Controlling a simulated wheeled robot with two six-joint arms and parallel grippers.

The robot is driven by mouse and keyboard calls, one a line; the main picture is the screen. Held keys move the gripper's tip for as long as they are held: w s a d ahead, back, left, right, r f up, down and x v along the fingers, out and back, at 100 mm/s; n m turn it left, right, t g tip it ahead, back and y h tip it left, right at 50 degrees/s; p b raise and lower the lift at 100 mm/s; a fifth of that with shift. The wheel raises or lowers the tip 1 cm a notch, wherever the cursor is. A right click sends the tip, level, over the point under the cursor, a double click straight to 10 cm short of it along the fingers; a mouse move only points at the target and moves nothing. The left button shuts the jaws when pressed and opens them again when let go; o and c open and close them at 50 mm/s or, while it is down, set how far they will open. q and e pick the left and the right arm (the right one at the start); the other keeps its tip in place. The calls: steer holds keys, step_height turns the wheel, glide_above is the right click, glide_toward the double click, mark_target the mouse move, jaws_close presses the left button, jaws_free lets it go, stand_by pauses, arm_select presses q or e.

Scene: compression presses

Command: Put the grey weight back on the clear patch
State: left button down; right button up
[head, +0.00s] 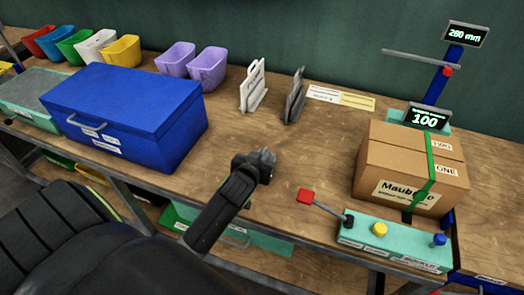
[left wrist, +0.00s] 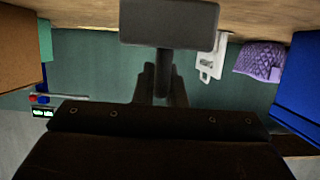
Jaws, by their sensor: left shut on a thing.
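My left gripper (head: 264,162) is over the middle of the bench, in front of the grey upright holder. In the left wrist view, which is upside down, its fingers (left wrist: 161,85) are shut on the stem of the grey weight (left wrist: 170,22). The weight is a wide dark grey block with a narrower stem. In the head view I cannot make it out apart from the gripper and arm. Whether it touches the bench cannot be told. Bare wooden bench (head: 310,160) lies to the right of the gripper. My right gripper is not in view.
A blue case (head: 125,105) stands left and a taped carton (head: 400,165) right. A green lever panel (head: 390,240) is at the front right. White (head: 252,88) and grey (head: 294,98) holders stand behind, near purple bins (head: 208,68). A display (head: 426,117) reads 100.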

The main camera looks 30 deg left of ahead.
arm_select(q)
steer(key=shift+w+f, duration=0.1)
steer(key=shift+f, duration=1.3)
steer(key=c, duration=1.9)
jaws_free()
steer(key=shift+f, duration=0.3)
steer(key=shift+c, duration=0.2)
steer(key=o, duration=0.5)
steer(key=shift+s+r, duration=0.1)
steer(key=shift+s, duration=0.1)
steer(key=shift+c, duration=0.2)
steer(key=v, duration=1.2)
steer(key=shift+b, duration=0.35)
steer(key=shift+s, duration=0.1)
